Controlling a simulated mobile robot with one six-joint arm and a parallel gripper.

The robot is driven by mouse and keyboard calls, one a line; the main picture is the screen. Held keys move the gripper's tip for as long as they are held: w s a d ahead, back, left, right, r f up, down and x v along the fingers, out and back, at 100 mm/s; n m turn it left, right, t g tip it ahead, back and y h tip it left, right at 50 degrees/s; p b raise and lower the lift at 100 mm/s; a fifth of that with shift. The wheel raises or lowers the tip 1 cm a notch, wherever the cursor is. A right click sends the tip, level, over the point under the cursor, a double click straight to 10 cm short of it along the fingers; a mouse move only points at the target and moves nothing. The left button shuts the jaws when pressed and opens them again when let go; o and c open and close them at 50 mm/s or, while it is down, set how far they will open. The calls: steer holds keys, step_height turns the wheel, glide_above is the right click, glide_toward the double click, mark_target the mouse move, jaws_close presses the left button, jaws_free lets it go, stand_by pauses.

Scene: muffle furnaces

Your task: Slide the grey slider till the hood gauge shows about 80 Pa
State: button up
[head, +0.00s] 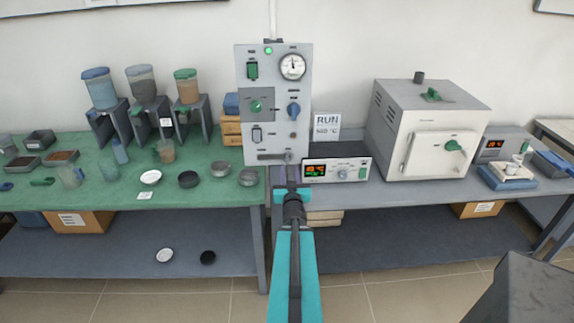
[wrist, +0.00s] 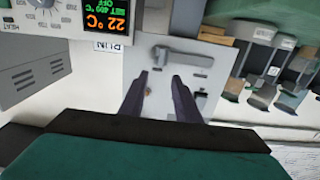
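The upright grey control panel (head: 245,140) stands between the two benches. Its round hood gauge (head: 292,66) is at the upper right; its reading is too small to tell. The fingers point at the lower panel, close to the slider, and I see no clear contact.
A controller (head: 337,169) with lit digits sits just right of my gripper. A white furnace (head: 400,110) stands further right. Dishes and dispensers stand on the green bench.

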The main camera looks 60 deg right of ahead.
mark_target(288, 157)
steer(key=shift+w+d+f+b, duration=0.15)
steer(key=shift+w+d+b, duration=0.3)
steer(key=shift+b, duration=0.9)
steer(key=shift+w+d+b, duration=0.2)
steer(key=shift+d+b, duration=0.15)
steer(key=shift+b, duration=0.75)
steer(key=d+b, duration=0.1)
steer(key=b, duration=0.3)
steer(key=shift+w+d, duration=0.1)
steer(key=shift+w, duration=0.25)
steer(key=shift+w+d+r, duration=0.2)
steer(key=shift+w+d, duration=0.05)
steer(key=shift+d, duration=0.1)
steer(key=shift+p+x, duration=0.45)
steer(key=shift+x, duration=1.85)
jaws_close()
